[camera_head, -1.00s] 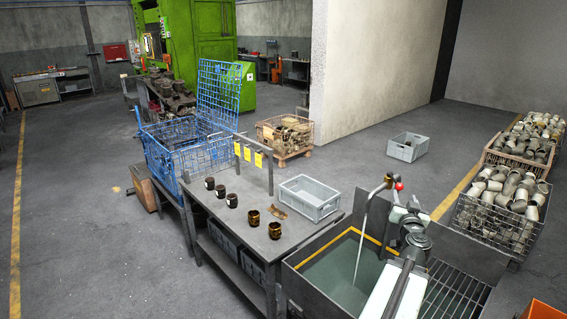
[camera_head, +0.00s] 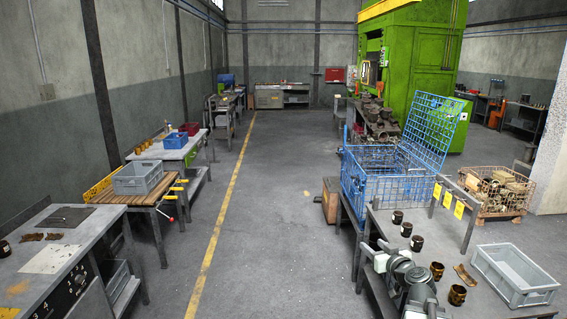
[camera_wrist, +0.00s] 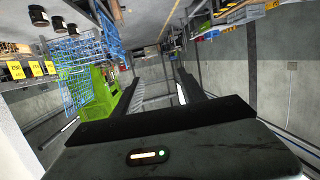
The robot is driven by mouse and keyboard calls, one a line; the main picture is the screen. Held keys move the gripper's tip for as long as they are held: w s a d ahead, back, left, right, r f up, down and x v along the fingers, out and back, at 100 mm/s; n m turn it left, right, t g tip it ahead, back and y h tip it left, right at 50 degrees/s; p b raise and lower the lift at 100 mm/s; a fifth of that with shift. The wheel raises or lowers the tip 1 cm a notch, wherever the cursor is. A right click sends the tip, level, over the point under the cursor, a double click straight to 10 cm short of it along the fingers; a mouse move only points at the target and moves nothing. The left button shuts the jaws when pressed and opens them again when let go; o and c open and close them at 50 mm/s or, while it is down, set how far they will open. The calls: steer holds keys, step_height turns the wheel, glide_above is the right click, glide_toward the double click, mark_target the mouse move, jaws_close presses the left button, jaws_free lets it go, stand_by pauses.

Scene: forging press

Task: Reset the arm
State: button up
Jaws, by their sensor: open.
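My grey arm (camera_head: 408,285) is folded at the lower right of the head view, in front of the steel table. My gripper cannot be made out clearly there. In the wrist view my gripper (camera_wrist: 158,78) shows two dark fingers held apart, with nothing between them. No object touches the fingers.
The steel table (camera_head: 497,234) carries dark cups, brown-black parts and a grey crate (camera_head: 513,275). A blue wire cage (camera_head: 390,190) stands behind it. Benches, one with a grey crate (camera_head: 138,178), line the left. The floor (camera_head: 275,220) between is clear.

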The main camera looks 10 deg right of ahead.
steer(key=s+a+f+n+g+y, duration=0.1)
steer(key=s+a+f+n+g, duration=0.2)
steer(key=a, duration=0.7)
steer(key=a+f+n+g+y, duration=0.1)
steer(key=a+f+g+y, duration=0.3)
steer(key=a, duration=0.6)
steer(key=s+a+f+n+g+h, duration=0.15)
steer(key=a+f, duration=0.35)
steer(key=a, duration=0.5)
steer(key=s+d+f+m+g+h, duration=0.2)
steer(key=s+d+f+m+g, duration=0.1)
steer(key=s, duration=0.3)
steer(key=s+d+f+m+g+h, duration=0.2)
steer(key=s+d+f+m+g, duration=0.1)
steer(key=s, duration=0.3)
steer(key=shift+s+d+f+g, duration=0.3)
steer(key=shift+g, duration=0.15)
steer(key=shift+h, duration=0.25)
